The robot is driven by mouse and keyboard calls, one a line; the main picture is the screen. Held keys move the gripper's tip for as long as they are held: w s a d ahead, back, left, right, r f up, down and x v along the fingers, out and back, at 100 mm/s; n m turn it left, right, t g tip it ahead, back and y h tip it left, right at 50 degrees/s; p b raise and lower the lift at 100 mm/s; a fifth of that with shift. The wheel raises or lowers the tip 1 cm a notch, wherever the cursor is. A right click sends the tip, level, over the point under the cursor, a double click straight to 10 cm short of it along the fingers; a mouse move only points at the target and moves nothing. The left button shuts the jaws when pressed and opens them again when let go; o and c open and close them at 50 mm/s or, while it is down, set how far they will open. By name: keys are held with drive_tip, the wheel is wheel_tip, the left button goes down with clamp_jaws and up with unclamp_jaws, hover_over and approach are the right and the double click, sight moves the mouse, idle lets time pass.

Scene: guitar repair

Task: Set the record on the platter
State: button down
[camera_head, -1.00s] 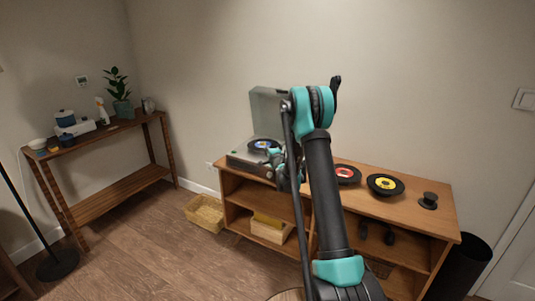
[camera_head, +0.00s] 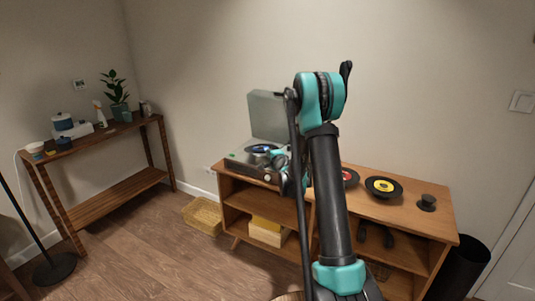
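The turntable (camera_head: 241,163) stands at the left end of the wooden cabinet with its lid (camera_head: 268,115) raised. A black record with a blue label (camera_head: 259,148) is over the platter area. I cannot tell whether it rests on the platter or is held just above it. The platter itself is hidden under the record. My gripper (camera_head: 277,158) is at the record's right edge, small and partly hidden by my own arm. Its fingers are too small to tell whether they are open or shut.
A red-label record (camera_head: 351,177), partly behind my arm, and a yellow-label record (camera_head: 384,187) lie on the cabinet top (camera_head: 405,215). A small black object (camera_head: 427,202) stands at its right end. A wicker basket (camera_head: 203,215) is on the floor. A black bin (camera_head: 466,268) stands at right.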

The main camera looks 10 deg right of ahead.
drive_tip(key=r+v, duration=0.1)
drive_tip(key=v, duration=0.6)
drive_tip(key=shift+s+d, duration=0.2)
drive_tip(key=shift+d, duration=0.1)
drive_tip(key=shift+r, duration=0.1)
